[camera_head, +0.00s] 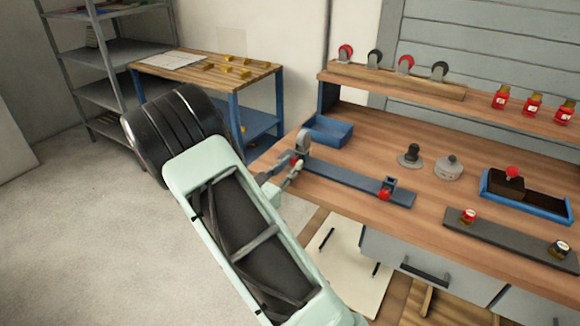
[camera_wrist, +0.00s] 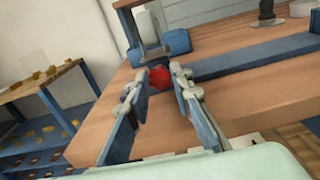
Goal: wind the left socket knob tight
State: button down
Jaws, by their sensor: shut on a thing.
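The left socket knob is red and sits at the left end of a dark blue rail (camera_head: 345,178) on the workbench. In the wrist view the left socket knob (camera_wrist: 160,77) shows between the tips of my two fingers. My gripper (camera_wrist: 158,84) is shut on it from the front. In the head view my gripper (camera_head: 294,163) reaches the rail's left end and partly covers the knob. A grey rounded upright piece (camera_head: 302,142) stands just behind it. A second red knob (camera_head: 384,194) is at the rail's right end, apart from my gripper.
A blue bin (camera_head: 329,131) stands close behind the rail. A black-knobbed piece (camera_head: 410,155) and a grey round piece (camera_head: 448,168) stand to the right. A blue tray (camera_head: 550,206) and a dark strip (camera_head: 510,238) lie further right. A raised shelf (camera_head: 470,98) runs along the back.

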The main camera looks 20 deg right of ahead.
jog(key=shift+f+m+b, duration=0.1)
jog(key=shift+m+b, duration=0.2)
jog(key=m+b, duration=0.3)
jog(key=m, duration=0.1)
jog(key=shift+f+b, duration=0.1)
jog(key=shift+b, duration=0.2)
jog(key=shift+m+b, duration=1.35)
jog(key=shift+m, duration=0.15)
jog(key=c, duration=1.7)
grip_release()
jog(key=shift+s+r, duration=0.1)
jog(key=shift+r, duration=0.1)
